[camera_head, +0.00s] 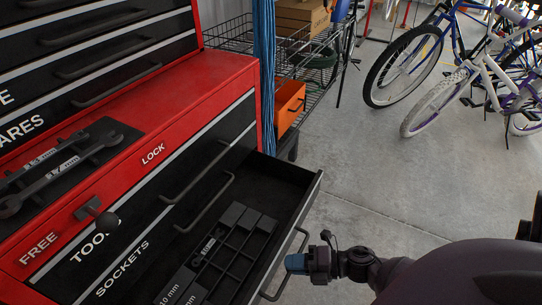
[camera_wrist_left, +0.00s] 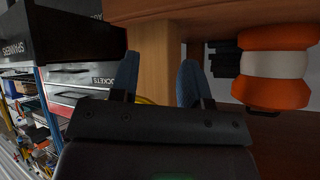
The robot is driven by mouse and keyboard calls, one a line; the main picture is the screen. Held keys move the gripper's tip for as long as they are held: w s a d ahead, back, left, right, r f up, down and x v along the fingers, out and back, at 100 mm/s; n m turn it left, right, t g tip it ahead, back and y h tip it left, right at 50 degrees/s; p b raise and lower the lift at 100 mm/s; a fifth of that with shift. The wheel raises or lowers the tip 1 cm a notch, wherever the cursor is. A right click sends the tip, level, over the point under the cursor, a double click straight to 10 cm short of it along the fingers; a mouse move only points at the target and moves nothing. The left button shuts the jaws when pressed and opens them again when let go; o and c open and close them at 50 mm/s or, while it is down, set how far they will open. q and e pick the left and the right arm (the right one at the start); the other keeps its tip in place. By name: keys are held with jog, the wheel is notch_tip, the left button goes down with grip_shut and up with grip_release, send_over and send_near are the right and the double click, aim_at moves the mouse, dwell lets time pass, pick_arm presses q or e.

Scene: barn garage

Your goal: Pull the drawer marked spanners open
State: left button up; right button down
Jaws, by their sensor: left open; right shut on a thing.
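The red tool chest (camera_head: 215,80) stands at left in the head view. A black drawer (camera_head: 312,205) below the one marked SOCKETS stands pulled out, with a dark divided tray inside. Its front label is hidden in this view. My right gripper (camera_head: 297,263), with blue fingertips, is shut on that drawer's front handle (camera_head: 272,293). In the left wrist view, a dark drawer front marked SPANNERS (camera_wrist_left: 15,38) shows at upper left; I cannot tell for certain that it is the same drawer. My left gripper (camera_wrist_left: 158,82) is open, with a wooden post beyond its fingers.
A sliding knob (camera_head: 104,218) sits between FREE and LOCK on the chest, nearer FREE. Spanners lie on a black mat (camera_head: 122,128). A wire rack with an orange box (camera_head: 289,105) stands behind. Bicycles (camera_head: 405,65) stand at the back right. The grey floor between is clear.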

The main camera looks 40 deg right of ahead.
pick_arm(q)
jog(key=shift+s+f, duration=0.15)
jog(key=shift+s, duration=0.15)
pick_arm(e)
jog(key=shift+s+d, duration=0.3)
jog(key=shift+s, duration=0.55)
jog(key=shift+s+d, duration=0.35)
jog(key=shift+s, duration=0.45)
jog(key=shift+s+d, duration=0.3)
jog(key=shift+s, duration=0.55)
jog(key=c, duration=1.2)
grip_release()
pick_arm(q)
jog(key=shift+w+r, duration=0.2)
jog(key=shift+w, duration=0.15)
jog(key=shift+s+a+f+n+p, duration=0.1)
jog(key=shift+s+a+n+p, duration=0.15)
jog(key=shift+s+p, duration=0.4)
pick_arm(e)
jog(key=v, duration=1)
jog(key=shift+s+d+r, duration=0.2)
jog(key=shift+s+d, duration=0.05)
jog(key=shift+s, duration=0.05)
